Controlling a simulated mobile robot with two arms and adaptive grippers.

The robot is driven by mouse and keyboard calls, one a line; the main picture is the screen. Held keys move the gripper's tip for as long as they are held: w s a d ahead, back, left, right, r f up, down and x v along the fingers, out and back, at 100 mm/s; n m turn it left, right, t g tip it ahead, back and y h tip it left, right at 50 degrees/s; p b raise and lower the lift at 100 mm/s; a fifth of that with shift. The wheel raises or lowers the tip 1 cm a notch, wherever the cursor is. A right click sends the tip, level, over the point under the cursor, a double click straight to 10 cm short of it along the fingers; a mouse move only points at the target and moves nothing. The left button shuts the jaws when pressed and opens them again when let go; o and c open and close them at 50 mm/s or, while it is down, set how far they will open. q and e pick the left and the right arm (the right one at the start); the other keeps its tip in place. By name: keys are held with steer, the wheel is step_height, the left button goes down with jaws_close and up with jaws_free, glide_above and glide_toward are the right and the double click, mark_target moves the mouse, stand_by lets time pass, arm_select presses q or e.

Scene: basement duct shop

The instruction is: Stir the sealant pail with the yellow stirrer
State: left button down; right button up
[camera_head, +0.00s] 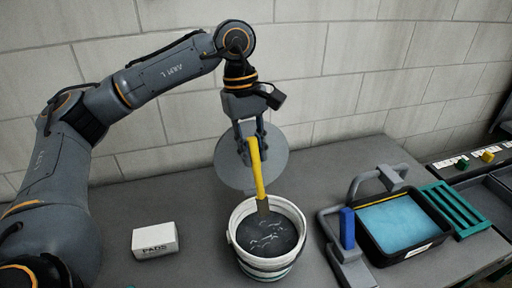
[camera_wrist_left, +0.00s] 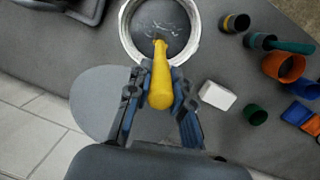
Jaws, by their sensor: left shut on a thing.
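The white sealant pail (camera_head: 242,238) stands on the grey bench and holds dark grey sealant with pale streaks on its surface. It also shows at the top of the left wrist view (camera_wrist_left: 128,42). My left gripper (camera_head: 252,142) points down above the pail and is shut on the yellow stirrer (camera_head: 256,168). The stirrer's handle also shows between the fingers in the left wrist view (camera_wrist_left: 161,80). The stirrer leans slightly, and its darker lower end reaches into the pail at the sealant's far side; its tip is hidden. My right gripper is not in view.
A white box marked PADS (camera_head: 155,240) lies left of the pail. A round grey disc (camera_head: 285,160) is behind it. To the right are a grey clamp-like frame (camera_head: 345,262) and a black tray with a blue pad (camera_head: 440,222). Several cups (camera_wrist_left: 285,66) show in the wrist view.

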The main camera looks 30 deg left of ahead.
mark_target(258, 190)
arm_select(q)
steer(key=shift+a+f+b, duration=0.25)
steer(key=shift+f+b, duration=0.2)
steer(key=shift+f, duration=0.4)
steer(key=shift+f+b, duration=0.35)
steer(key=shift+f, duration=0.05)
steer(key=f+b, duration=0.2)
steer(key=d+f+b, duration=0.1)
steer(key=f+b, duration=0.1)
steer(key=shift+s+f, duration=0.1)
steer(key=shift+f, duration=0.15)
steer(key=shift+d+f+b, duration=0.25)
steer(key=shift+f+b, duration=0.55)
steer(key=shift+f, duration=0.15)
steer(key=shift+d+f+b, duration=0.2)
steer(key=shift+f+b, duration=0.6)
steer(key=shift+f, duration=0.1)
steer(key=shift+s, duration=0.1)
